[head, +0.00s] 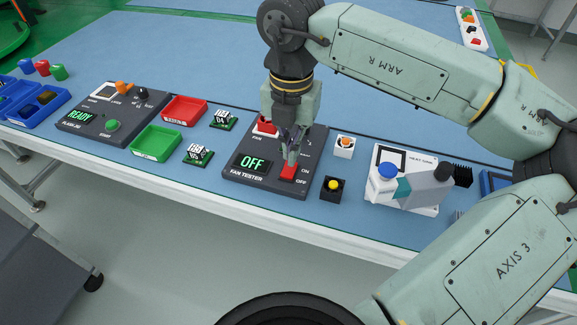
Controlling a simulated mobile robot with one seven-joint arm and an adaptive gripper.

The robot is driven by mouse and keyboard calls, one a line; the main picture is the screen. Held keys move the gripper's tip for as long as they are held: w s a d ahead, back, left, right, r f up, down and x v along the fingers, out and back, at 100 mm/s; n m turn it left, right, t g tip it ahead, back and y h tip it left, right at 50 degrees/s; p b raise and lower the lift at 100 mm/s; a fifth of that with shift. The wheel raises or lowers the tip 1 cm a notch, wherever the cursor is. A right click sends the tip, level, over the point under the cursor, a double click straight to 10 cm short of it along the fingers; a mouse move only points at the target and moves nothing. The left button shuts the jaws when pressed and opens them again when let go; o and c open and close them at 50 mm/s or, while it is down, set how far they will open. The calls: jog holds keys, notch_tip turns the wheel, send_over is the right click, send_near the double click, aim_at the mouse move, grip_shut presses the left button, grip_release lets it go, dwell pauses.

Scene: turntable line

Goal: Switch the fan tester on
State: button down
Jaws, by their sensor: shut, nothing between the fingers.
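My gripper (291,163) is shut and empty, pointing down at the rocker's far end. I cannot tell whether the fingertips touch the switch. A red part (266,127) at the tester's back, by the word FAN, is partly hidden behind my gripper.
Right of the tester stand a black box with a yellow button (334,186), a white box with an orange button (345,146) and a heat-tank unit (415,205). Left are small green boards (197,155), a green tray (157,144), a red tray (184,109) and a READY unit (88,130).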

jog(key=shift+f+b, duration=1.2)
jog(key=shift+b, duration=0.05)
dwell(0.4)
jog(key=shift+r, duration=0.15)
jog(key=shift+r+p, duration=1.9)
jog(key=shift+r, duration=1.5)
